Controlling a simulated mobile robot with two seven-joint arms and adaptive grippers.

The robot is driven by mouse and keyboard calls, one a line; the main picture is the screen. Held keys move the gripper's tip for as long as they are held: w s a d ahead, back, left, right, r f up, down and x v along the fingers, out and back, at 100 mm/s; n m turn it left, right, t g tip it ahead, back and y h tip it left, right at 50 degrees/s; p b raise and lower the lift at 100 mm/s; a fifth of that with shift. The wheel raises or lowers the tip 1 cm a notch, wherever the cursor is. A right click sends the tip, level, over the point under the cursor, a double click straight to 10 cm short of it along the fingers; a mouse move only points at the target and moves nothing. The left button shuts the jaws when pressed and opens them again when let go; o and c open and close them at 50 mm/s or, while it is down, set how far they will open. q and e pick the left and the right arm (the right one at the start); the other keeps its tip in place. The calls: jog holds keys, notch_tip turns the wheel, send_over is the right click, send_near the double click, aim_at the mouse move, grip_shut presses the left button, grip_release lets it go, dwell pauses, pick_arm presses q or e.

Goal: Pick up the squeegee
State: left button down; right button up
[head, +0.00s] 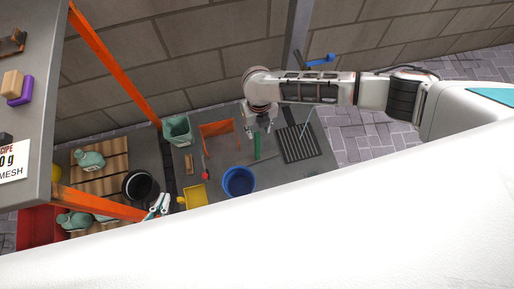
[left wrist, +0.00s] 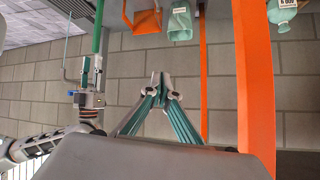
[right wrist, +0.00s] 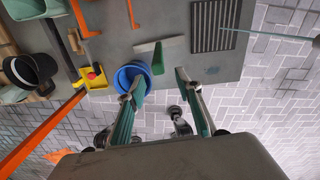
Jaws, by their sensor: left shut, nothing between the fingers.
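The squeegee, with an upright-looking green handle (head: 257,147) and a thin grey bar, is on the grey surface right of the blue bucket. In the right wrist view the squeegee (right wrist: 158,58) shows beyond and between my fingertips, apart from them. My right gripper (head: 260,128) is open and empty, close to the handle in the head view; its two fingers stand well apart in the right wrist view (right wrist: 159,80). My left gripper (head: 160,205) is shut and empty, far left of the squeegee, near the yellow dustpan. Its fingertips meet in the left wrist view (left wrist: 160,78).
A blue bucket (head: 238,181), a yellow dustpan (head: 194,196), a red-headed tool (head: 205,173) and a dark grate (head: 300,143) are nearby. A green bin (head: 177,130) and an orange frame (head: 217,130) stand farther back. An orange post (head: 115,65) rises at left.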

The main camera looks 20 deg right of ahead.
aim_at(258, 135)
jog(key=shift+s+f, duration=0.1)
jog(key=shift+f, duration=0.85)
notch_tip(258, 135, down, 4)
jog(key=shift+a+r+b, duration=0.1)
jog(key=shift+r+b, duration=0.1)
jog(key=shift+b, duration=0.85)
jog(key=shift+w+f, duration=0.4)
jog(key=shift+r, duration=0.1)
grip_shut()
pick_arm(q)
jog(key=shift+w+d+r+h, duration=0.15)
jog(key=shift+w+d+r, duration=0.15)
jog(key=shift+d, duration=0.3)
jog(key=shift+w+d+r+h, duration=0.15)
jog(key=shift+w+d+r, duration=0.1)
jog(key=shift+d, duration=0.3)
